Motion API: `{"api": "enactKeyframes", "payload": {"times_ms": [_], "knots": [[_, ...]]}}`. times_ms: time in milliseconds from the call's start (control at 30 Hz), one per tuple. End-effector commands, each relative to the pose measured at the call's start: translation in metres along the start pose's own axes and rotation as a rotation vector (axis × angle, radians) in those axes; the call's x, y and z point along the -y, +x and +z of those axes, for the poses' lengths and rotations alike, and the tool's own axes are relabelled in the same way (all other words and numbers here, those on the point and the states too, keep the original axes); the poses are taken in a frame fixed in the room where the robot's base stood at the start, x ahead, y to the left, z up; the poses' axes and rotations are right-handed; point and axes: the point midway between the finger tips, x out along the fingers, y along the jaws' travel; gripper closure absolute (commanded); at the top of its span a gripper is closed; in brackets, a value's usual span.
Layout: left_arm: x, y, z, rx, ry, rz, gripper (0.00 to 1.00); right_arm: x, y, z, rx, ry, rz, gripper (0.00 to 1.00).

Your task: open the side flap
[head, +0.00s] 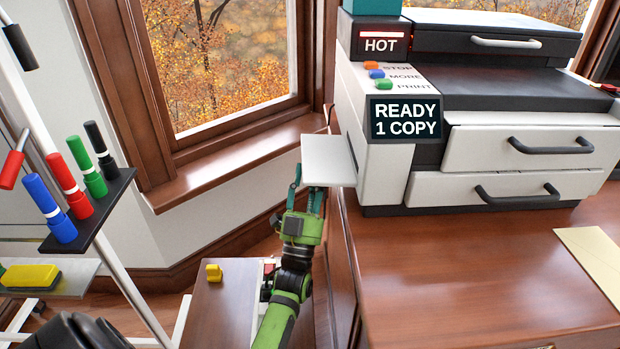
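The copier (380,140) stands on the wooden desk. Its side flap (328,160), a flat white panel, sticks out roughly level from the copier's left side. My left gripper (307,188) is at the flap's front left edge, with its teal fingers apart. One finger shows just left of the flap; the other runs up under it, and its tip is hidden. I cannot tell whether the fingers touch the flap. My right gripper is not in view.
A window sill (230,155) lies left of the flap. A marker tray (92,212) with several markers stands at left. A low wooden surface (222,300) holds a yellow object (214,273). Paper (592,258) lies on the desk (450,270) at right.

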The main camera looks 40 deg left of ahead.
Motion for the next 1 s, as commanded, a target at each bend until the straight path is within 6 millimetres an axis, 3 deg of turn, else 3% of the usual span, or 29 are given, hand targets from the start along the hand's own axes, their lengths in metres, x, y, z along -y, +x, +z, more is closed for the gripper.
{"api": "enactKeyframes", "payload": {"times_ms": [367, 700, 1000], "knots": [[0.0, -0.006, 0.001, 0.001, 0.0, 0.001, 0.58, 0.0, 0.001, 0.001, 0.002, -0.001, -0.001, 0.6], [-0.001, -0.059, 0.001, 0.004, -0.001, 0.002, 0.58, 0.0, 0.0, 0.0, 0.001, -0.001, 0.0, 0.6], [0.0, -0.075, 0.0, -0.001, -0.001, 0.0, 0.58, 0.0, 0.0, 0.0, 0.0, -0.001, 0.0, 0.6]]}}
